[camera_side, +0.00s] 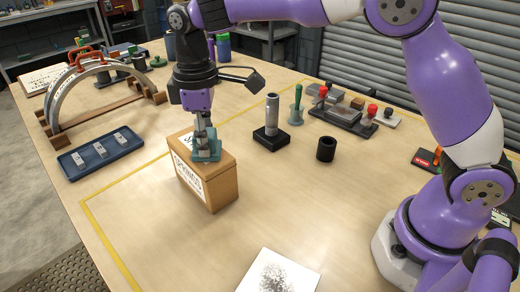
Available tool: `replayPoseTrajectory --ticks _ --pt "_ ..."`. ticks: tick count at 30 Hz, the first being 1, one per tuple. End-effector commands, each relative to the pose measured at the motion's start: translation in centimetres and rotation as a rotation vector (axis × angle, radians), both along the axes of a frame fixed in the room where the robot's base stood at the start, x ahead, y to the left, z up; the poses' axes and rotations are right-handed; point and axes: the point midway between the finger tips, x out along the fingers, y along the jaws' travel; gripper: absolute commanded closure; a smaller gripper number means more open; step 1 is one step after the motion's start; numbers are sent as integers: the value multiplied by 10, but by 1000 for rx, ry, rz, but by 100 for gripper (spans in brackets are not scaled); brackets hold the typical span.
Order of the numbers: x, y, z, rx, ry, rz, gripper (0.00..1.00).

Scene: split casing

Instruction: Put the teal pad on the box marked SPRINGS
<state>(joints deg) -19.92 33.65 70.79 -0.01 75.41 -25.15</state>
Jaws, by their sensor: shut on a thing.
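The box marked SPRINGS (223,188) is a tan carton standing on the table left of centre, with a white label on its front left face. The teal pad (208,155) is at the top of the box, within its outline. My gripper (203,132) points down above the box and is shut on the teal pad. The pad looks level and rests on the lid or is just above it; I cannot tell which. Part of a white label on the lid shows behind the gripper.
A blue tray (76,165) with metal pieces and a large arch-shaped casing (57,97) are at the left. A metal post on a black base (271,136) and a black cup (326,149) stand to the right. A white printed sheet (270,276) lies in front.

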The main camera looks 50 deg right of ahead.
Motion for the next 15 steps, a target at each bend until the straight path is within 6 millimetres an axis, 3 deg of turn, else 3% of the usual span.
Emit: replayPoseTrajectory --ticks 3,4,5,6,15 --pt "0 0 -3 -1 1 0 94" --pt "0 0 -3 -1 1 0 42" --pt "0 0 -3 -1 1 0 27" --pt "0 0 -3 -1 1 0 23" --pt "0 0 -2 0 0 0 23"
